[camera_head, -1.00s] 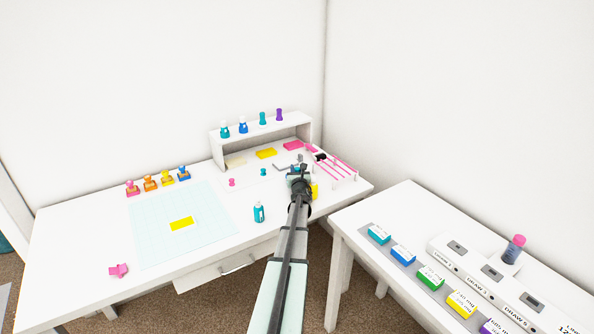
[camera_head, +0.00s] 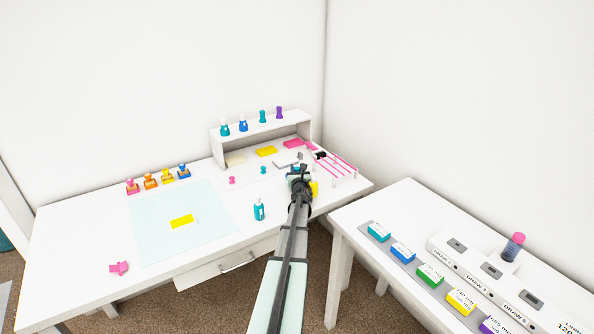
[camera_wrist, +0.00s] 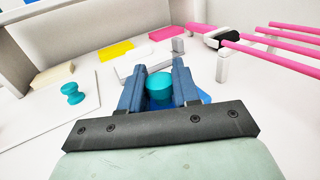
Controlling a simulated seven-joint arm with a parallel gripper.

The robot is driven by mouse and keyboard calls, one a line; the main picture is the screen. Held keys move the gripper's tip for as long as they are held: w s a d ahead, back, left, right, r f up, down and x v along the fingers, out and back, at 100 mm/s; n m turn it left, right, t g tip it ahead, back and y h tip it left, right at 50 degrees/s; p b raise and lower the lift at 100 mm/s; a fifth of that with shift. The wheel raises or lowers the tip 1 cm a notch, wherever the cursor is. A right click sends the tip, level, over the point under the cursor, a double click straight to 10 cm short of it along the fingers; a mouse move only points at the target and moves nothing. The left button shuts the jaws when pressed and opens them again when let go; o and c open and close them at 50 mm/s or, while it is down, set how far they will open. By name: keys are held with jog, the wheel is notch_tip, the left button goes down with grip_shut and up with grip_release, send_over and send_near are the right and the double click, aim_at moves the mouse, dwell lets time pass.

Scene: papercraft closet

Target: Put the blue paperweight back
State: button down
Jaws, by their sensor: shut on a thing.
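In the head view my gripper (camera_head: 299,170) is over the right part of the white desk, in front of the small shelf and left of the pink-barred rack. I cannot tell whether the held piece touches the desk.
A teal knob (camera_wrist: 71,93) stands to the left, with a pink knob (camera_head: 232,180) near it. A white-grey block (camera_wrist: 148,66) lies just beyond my fingers. The pink-barred rack (camera_head: 340,165) is close on the right. A teal bottle (camera_head: 259,209) stands near the front edge.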

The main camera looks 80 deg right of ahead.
aim_at(297, 168)
jog(key=shift+f, duration=0.6)
jog(key=c, duration=0.7)
grip_release()
jog(key=shift+c, duration=0.2)
notch_tip(297, 168, up, 11)
jog(key=shift+r, duration=0.1)
